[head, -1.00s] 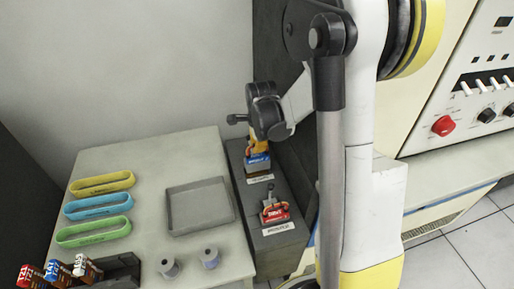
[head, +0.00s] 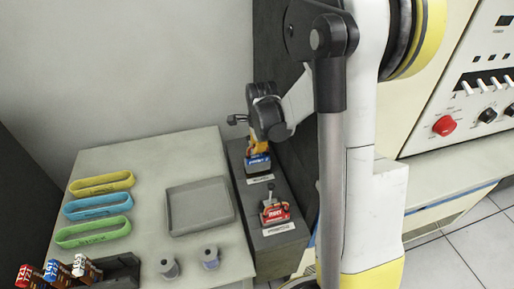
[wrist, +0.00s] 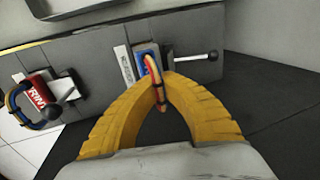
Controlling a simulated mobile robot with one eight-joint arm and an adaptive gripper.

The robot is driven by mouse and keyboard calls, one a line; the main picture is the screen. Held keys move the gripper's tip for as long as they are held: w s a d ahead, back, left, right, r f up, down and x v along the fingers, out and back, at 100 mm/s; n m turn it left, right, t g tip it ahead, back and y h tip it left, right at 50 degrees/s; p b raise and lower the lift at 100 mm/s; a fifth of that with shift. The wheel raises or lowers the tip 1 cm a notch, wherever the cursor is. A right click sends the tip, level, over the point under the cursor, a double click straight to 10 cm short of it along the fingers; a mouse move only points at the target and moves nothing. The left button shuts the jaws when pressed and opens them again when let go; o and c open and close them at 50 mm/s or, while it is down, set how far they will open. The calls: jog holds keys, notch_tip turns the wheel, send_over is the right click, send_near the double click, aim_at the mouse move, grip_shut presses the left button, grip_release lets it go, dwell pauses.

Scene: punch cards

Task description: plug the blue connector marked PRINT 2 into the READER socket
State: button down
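The blue connector (head: 257,165) is at the far socket of the grey box in the head view, under my gripper (head: 258,149). In the wrist view the blue connector (wrist: 147,57) shows a red-orange cable loop rising from it. My gripper's yellow fingers (wrist: 163,84) come together around this loop and look shut on it. The connector is upright at the socket; its lower edge is partly hidden, so I cannot tell whether it is fully seated. A white label lies beside the socket, too small to read.
A red connector (head: 276,211) marked PRINT sits in the nearer socket of the same grey box (head: 287,240). A light-handled lever (wrist: 196,58) sticks out beside the blue connector.

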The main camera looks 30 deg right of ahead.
aim_at(257, 155)
jog(key=shift+s+b+x, duration=0.25)
jog(key=shift+b+x, duration=0.75)
jog(key=shift+x, duration=0.1)
jog(key=shift+s+b+x, duration=0.25)
jog(key=shift+b+x, duration=0.75)
jog(key=shift+x, duration=0.15)
dwell(1.3)
jog(key=c, duration=2.1)
grip_release()
jog(key=shift+a+f, duration=0.15)
jog(key=shift+a, duration=0.05)
jog(key=o, duration=0.4)
jog(key=shift+c, duration=0.2)
jog(key=v, duration=1.2)
jog(key=s+a+r+n+t, duration=0.2)
jog(key=s+a+n, duration=0.5)
jog(key=n, duration=0.3)
jog(key=s+a+r+n+t+y, duration=0.1)
jog(key=s+a+r+n+t, duration=0.1)
jog(key=s+a+n, duration=0.5)
jog(key=s+r+n, duration=0.1)
jog(key=n, duration=0.3)
jog(key=shift+s+a+t, duration=0.3)
jog(key=shift+s, duration=0.05)
